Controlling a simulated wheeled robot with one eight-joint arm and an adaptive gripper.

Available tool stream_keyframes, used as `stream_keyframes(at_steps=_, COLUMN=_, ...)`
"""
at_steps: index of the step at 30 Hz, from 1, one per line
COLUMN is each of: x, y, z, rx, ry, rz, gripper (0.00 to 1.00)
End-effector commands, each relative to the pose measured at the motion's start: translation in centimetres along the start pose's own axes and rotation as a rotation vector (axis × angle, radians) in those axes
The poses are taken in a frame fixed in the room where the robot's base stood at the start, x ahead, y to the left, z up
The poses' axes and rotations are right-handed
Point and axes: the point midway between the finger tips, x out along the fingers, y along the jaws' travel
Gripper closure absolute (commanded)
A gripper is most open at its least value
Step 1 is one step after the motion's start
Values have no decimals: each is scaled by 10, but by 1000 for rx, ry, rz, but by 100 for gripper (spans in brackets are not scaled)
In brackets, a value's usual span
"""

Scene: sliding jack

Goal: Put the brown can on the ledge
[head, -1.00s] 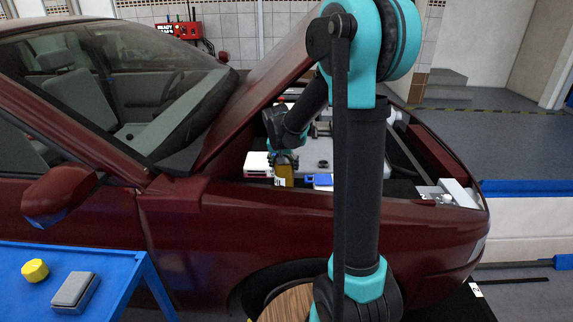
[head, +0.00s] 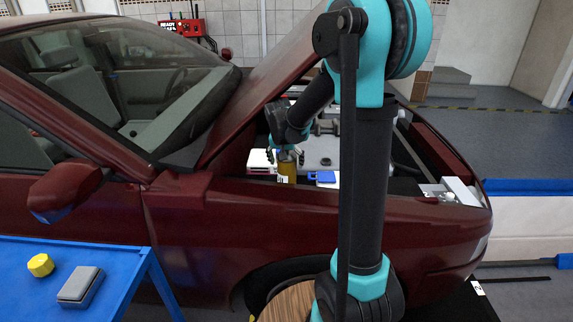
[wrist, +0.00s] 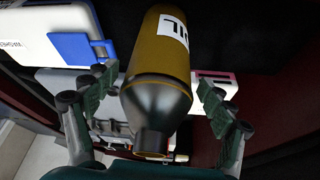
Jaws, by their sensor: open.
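The brown can (head: 287,170) stands upright in the open engine bay of the red car. It has a dark top and a white label. In the wrist view the can (wrist: 163,62) fills the upper middle, with its dark shoulder and neck toward me. My gripper (head: 287,156) is at the can's top. In the wrist view its fingers (wrist: 155,103) are spread on either side of the can's shoulder, with a visible gap on the right; contact on the left is unclear. I cannot tell which surface is the ledge, and the can's base is hidden.
A blue-and-white box (head: 324,178) is close on the can's right, and a white box (head: 260,162) on its left. A blue table (head: 110,262) at the lower left holds a yellow object (head: 41,265) and a grey block (head: 80,284).

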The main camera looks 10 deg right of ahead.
Motion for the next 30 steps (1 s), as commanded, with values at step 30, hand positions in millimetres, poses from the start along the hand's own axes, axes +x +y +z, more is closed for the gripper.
stream_keyframes(at_steps=30, x=-66, y=0, z=111, rx=0, ry=0, rz=0, gripper=17)
